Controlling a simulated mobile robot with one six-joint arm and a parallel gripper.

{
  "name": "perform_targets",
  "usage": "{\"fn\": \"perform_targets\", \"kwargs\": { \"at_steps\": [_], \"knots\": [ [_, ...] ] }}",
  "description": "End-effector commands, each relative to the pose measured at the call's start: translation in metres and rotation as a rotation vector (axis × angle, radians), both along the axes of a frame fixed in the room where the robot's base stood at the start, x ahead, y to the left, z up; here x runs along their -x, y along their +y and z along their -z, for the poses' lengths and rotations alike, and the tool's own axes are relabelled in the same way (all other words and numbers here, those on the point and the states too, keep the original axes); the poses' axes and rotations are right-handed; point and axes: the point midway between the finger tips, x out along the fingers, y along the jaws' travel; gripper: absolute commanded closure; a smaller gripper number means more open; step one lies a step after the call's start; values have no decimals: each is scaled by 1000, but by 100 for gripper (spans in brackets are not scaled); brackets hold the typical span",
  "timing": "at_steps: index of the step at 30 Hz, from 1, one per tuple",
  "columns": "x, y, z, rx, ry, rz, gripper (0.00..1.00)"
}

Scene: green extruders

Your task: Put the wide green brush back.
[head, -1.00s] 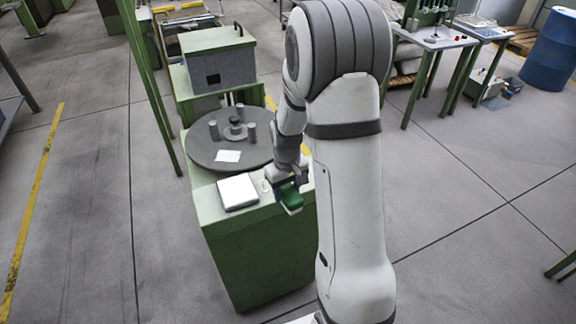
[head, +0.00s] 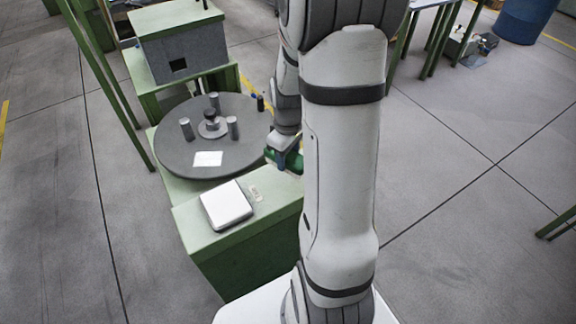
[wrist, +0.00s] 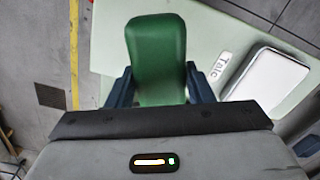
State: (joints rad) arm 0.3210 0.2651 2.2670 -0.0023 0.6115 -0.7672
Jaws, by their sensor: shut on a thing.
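The wide green brush (wrist: 158,50) is between the two dark blue fingers of my gripper (wrist: 160,88) in the wrist view, and the fingers are shut on it. In the head view, my gripper (head: 284,152) holds the green brush (head: 293,161) by the right side of the green machine's top (head: 268,185). My arm hides part of that edge. I cannot tell whether the brush touches the top.
A white square pad (head: 227,205) and a small item labelled "Talc" (wrist: 221,66) lie on the green top. A round grey turntable (head: 180,140) carries upright grey cylinders and a paper. A grey box (head: 180,45) stands behind.

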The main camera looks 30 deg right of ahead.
Motion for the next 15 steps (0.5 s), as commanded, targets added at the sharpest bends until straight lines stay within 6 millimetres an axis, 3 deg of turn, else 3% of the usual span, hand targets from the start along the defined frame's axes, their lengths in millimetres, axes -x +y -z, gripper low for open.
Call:
{"fn": "perform_targets", "kwargs": {
  "at_steps": [9,15],
  "knots": [
    [2,-4,39,-1,3,13,74],
    [1,-6,47,1,-1,16,74]
  ]
}}
